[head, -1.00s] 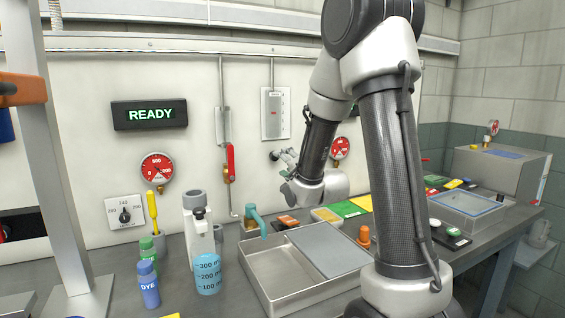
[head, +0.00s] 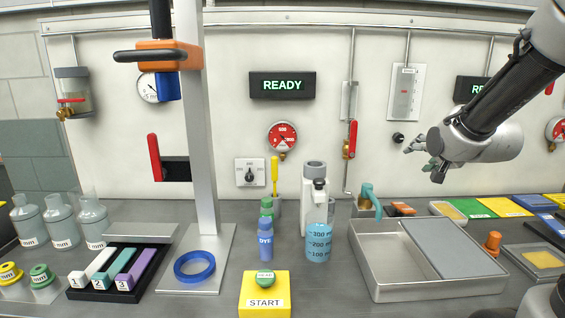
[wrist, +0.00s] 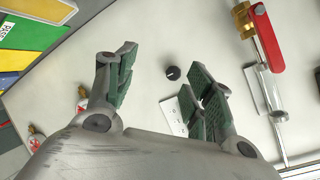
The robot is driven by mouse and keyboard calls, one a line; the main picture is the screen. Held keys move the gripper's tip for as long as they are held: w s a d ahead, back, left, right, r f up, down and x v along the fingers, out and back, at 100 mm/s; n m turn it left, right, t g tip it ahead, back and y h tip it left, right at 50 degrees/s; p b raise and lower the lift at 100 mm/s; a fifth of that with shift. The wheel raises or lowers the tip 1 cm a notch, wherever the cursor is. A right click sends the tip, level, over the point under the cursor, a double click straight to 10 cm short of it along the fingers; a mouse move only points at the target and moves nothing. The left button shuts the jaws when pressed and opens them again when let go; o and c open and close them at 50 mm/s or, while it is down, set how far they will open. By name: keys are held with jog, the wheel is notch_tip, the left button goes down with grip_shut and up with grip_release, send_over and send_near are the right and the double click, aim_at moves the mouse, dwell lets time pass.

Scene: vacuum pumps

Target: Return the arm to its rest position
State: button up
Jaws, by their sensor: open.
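My gripper (head: 421,160) hangs in front of the white back panel, above the bench, at the end of my dark forearm that enters from the upper right. Its fingers point left and are apart, with nothing between them. In the wrist view the green-padded fingers (wrist: 165,78) are spread and empty. A small black knob (head: 398,138) on the panel is just left of the fingertips in the head view. It also shows in the wrist view (wrist: 172,72), seen between the fingers and apart from them.
A red-handled valve (head: 351,138) is on the panel to the left. A blue beaker (head: 319,242) and a yellow START box (head: 265,300) stand further left.

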jog(key=s+a+f+n+g, duration=0.1)
jog(key=s+n+g, duration=0.7)
jog(key=s, duration=2)
jog(key=shift+a+f+n+g, duration=0.3)
jog(key=shift+a+n+g, duration=0.1)
jog(key=shift+a+n, duration=0.25)
